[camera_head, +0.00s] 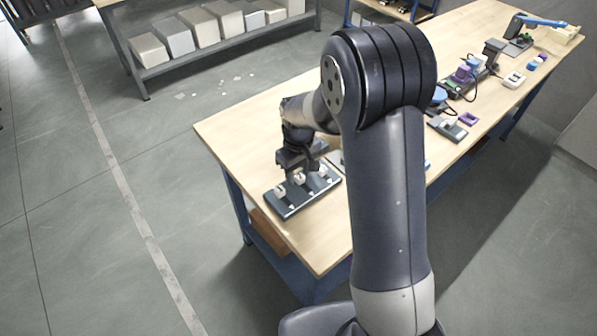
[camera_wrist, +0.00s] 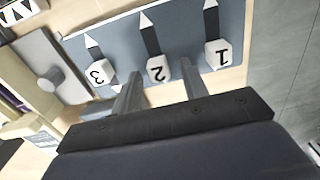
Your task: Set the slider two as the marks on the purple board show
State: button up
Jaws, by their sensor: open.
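A dark slider panel (camera_head: 296,203) with white knobs lies on the near end of the wooden table. In the wrist view the panel (camera_wrist: 127,38) shows three slots with pointed pale ends. Its white knobs read 3 (camera_wrist: 99,73), 2 (camera_wrist: 158,69) and 1 (camera_wrist: 217,53), upside down, all near the lower ends of the slots. My gripper (camera_wrist: 160,75) is open, its fingertips on either side of knob 2; contact cannot be told. In the head view my gripper (camera_head: 299,165) is over the panel. I cannot make out a purple board with marks.
A grey plate with a round knob (camera_wrist: 51,80) lies beside the panel. Farther along the table (camera_head: 240,135) stand a purple frame (camera_head: 468,118), a white block (camera_head: 514,79) and other small devices. A shelf with pale boxes (camera_head: 172,36) stands at the back left.

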aim_at(299, 175)
notch_tip(299, 175, up, 11)
jog(key=b, duration=0.1)
jog(key=shift+f, duration=0.15)
jog(key=shift+f, duration=0.1)
notch_tip(299, 175, down, 11)
jog(key=shift+s+r+p, duration=0.1)
jog(key=shift+p, duration=0.5)
jog(key=shift+s+d, duration=0.25)
jog(key=shift+s+d+r, duration=0.5)
jog(key=shift+s+r, duration=0.2)
jog(key=shift+r, duration=0.05)
jog(key=shift+w+a+r, duration=0.1)
jog(key=shift+w+a, duration=0.15)
jog(key=shift+w, duration=0.05)
jog(key=shift+s+d+r, duration=0.1)
